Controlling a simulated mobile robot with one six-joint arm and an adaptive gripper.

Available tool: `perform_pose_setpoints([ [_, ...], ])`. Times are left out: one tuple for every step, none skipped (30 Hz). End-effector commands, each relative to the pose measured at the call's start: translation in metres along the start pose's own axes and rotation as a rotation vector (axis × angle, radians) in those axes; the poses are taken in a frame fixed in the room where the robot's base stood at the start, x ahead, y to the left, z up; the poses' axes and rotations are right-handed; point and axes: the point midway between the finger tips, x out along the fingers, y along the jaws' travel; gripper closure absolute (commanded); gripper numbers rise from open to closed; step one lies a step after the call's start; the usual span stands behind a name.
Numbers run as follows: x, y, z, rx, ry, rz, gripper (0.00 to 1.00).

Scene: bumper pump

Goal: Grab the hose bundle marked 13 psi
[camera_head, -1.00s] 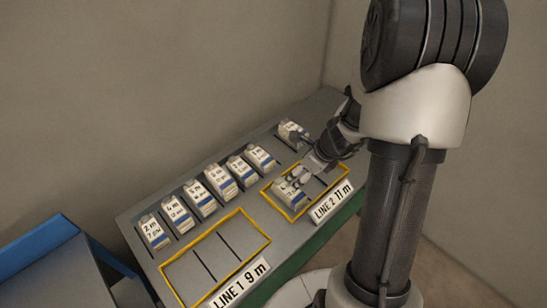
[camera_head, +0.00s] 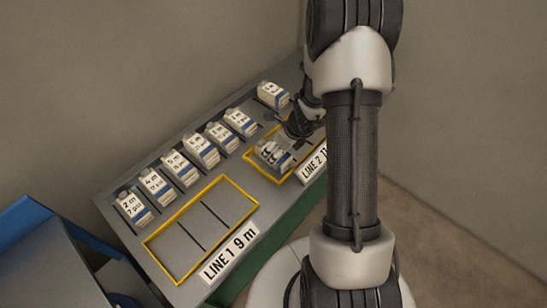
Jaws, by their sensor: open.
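Small white hose bundles with blue bands and printed labels stand in a slanted row on the grey table. The nearest (camera_head: 133,207) reads 2 m and 7 psi, and another (camera_head: 157,185) reads 4 m. The pressures on the others are too small to read, so I cannot tell which is marked 13 psi. A further bundle (camera_head: 273,94) sits at the far end of the row. One bundle (camera_head: 281,161) lies inside the yellow LINE 2 frame. My gripper (camera_head: 279,146) is open, reaching down at that bundle and partly covering it. Whether it touches is unclear.
The LINE 2 sign (camera_head: 313,165) is partly hidden by my arm. A blue-edged bench (camera_head: 30,215) stands at left. A wall rises behind the table.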

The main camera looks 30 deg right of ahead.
Motion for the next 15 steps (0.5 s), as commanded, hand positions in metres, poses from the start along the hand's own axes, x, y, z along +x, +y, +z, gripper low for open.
perform_pose_setpoints([
  [0.004, 0.001, 0.000, -0.001, 0.001, 0.001, 0.28],
  [0.007, 0.001, 0.000, -0.001, 0.001, 0.001, 0.28],
  [0.012, 0.001, -0.001, 0.000, 0.001, 0.002, 0.28],
  [0.017, 0.002, -0.001, 0.000, 0.002, 0.002, 0.28],
  [0.022, 0.002, -0.001, 0.000, 0.002, 0.002, 0.28],
  [0.028, 0.002, -0.001, -0.001, 0.002, 0.002, 0.28],
  [0.034, 0.002, 0.000, -0.001, 0.002, 0.002, 0.28],
  [0.038, 0.002, -0.001, 0.000, 0.002, 0.002, 0.28],
  [0.044, 0.002, -0.001, 0.000, 0.002, 0.002, 0.28],
  [0.047, 0.002, 0.000, -0.001, 0.002, 0.002, 0.28],
  [0.050, 0.002, 0.000, -0.001, 0.001, 0.001, 0.28],
  [0.051, 0.002, 0.000, -0.001, 0.001, 0.001, 0.28],
  [0.052, 0.002, 0.001, -0.001, 0.001, 0.001, 0.28],
  [0.052, 0.002, 0.001, -0.001, 0.001, 0.001, 0.28],
  [0.051, 0.002, 0.001, -0.001, 0.000, 0.001, 0.28],
])
